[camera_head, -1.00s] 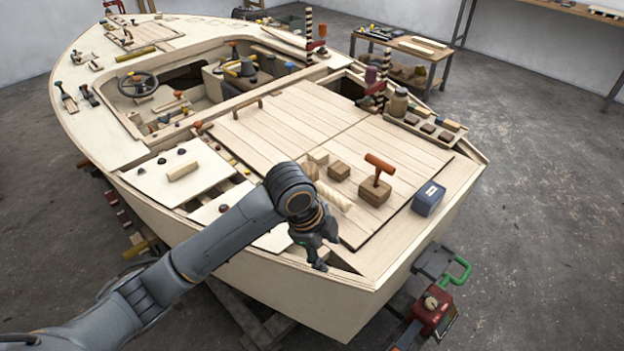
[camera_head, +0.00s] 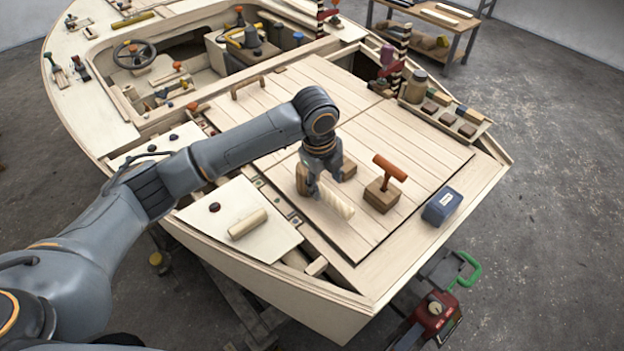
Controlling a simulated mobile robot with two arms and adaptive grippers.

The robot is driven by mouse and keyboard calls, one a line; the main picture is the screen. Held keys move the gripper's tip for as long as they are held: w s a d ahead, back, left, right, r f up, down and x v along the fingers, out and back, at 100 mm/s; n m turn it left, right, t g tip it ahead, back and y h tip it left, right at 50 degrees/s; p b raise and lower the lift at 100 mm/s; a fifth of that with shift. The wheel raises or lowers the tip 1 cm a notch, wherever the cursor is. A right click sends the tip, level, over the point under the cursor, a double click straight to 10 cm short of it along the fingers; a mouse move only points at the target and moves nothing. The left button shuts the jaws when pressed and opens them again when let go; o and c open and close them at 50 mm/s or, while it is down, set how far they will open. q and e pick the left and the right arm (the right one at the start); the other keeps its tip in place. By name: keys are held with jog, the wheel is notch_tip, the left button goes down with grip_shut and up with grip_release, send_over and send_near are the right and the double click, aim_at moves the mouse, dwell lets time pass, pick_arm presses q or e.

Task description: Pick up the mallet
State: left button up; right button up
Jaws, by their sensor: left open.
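What looks like the mallet lies on the planked deck panel, with a brown wooden head (camera_head: 302,180) and a pale ribbed handle (camera_head: 336,203) pointing to the lower right. My left gripper (camera_head: 317,187) points down over it where head and handle meet, with its fingers open. The fingers and wrist hide part of the mallet. I cannot tell whether they touch it. My right gripper is not in view.
A wooden block with an orange T-handle (camera_head: 389,176) stands right of the mallet. A blue box (camera_head: 442,206) sits near the deck's right edge. A small block (camera_head: 348,170) is close behind my gripper. A pale cylinder (camera_head: 248,223) lies on a white panel at left.

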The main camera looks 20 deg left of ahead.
aim_at(322, 189)
pick_arm(q)
jog(key=shift+w+f, duration=0.2)
jog(key=shift+f, duration=0.25)
jog(key=shift+w+a+f, duration=0.15)
jog(key=shift+a+f, duration=0.05)
jog(key=shift+f, duration=0.4)
jog(key=f, duration=0.2)
jog(key=f+p, duration=0.1)
jog(key=shift+w+a+f, duration=0.2)
jog(key=shift+w+a, duration=0.05)
jog(key=shift+w, duration=0.15)
jog(key=shift+w+f, duration=0.1)
jog(key=shift+f, duration=0.15)
jog(key=shift+d, duration=0.1)
jog(key=shift+c, duration=0.4)
grip_shut()
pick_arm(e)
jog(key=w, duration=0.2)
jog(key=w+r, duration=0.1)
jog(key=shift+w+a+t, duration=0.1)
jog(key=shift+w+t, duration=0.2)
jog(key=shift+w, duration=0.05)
